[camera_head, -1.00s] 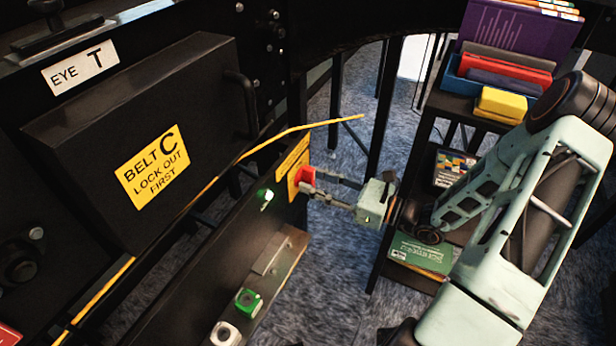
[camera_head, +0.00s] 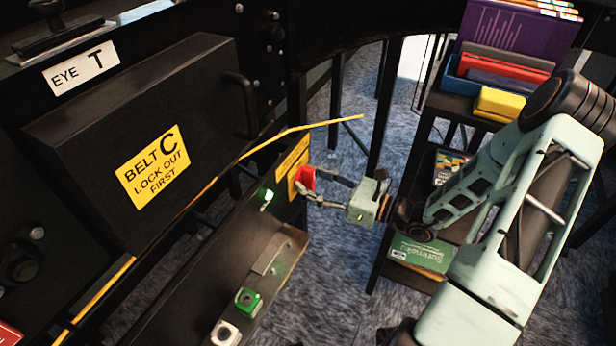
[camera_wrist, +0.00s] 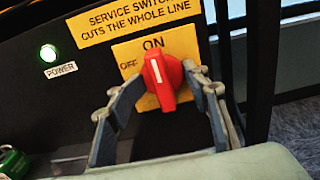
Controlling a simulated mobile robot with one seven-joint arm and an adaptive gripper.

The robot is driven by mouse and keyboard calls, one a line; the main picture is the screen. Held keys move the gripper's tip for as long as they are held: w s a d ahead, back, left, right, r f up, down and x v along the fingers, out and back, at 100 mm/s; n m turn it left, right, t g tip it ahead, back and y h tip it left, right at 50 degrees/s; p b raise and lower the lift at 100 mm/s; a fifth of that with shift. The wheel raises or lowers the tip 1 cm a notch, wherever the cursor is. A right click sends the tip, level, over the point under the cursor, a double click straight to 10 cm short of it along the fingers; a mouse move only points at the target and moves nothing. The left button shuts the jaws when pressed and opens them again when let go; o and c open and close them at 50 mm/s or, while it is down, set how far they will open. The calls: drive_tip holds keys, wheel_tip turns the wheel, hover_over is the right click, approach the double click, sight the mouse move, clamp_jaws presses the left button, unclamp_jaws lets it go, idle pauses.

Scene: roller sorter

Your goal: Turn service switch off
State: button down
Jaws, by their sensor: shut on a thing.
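The service switch is a red rotary knob (camera_wrist: 162,80) on a yellow plate marked ON above and OFF to the left. Its white line stands nearly upright, toward ON. It also shows in the head view (camera_head: 305,177) at the end of a dark panel. My gripper (camera_wrist: 156,88) has one finger on each side of the knob and is shut on it; the exact contact points are hard to see. In the head view my gripper (camera_head: 307,181) reaches the knob from the right. The green POWER light (camera_wrist: 48,53) is lit.
A yellow bar (camera_head: 300,128) juts out above the switch. A shelf with a yellow box (camera_head: 503,104) and binders stands right, close to my arm.

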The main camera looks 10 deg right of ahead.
drive_tip(key=shift+w+n+b, duration=0.25)
drive_tip(key=shift+n+b, duration=0.3)
drive_tip(key=shift+n, duration=0.35)
drive_tip(key=n+b, duration=0.2)
drive_tip(key=n, duration=0.2)
drive_tip(key=shift+r, duration=0.1)
drive_tip(key=shift+n+b, duration=2.5)
drive_tip(key=shift+n, duration=0.8)
drive_tip(key=n, duration=0.3)
drive_tip(key=shift+r, duration=0.2)
drive_tip(key=n, duration=0.4)
drive_tip(key=c, duration=1.9)
unclamp_jaws()
drive_tip(key=shift+a+f, duration=0.1)
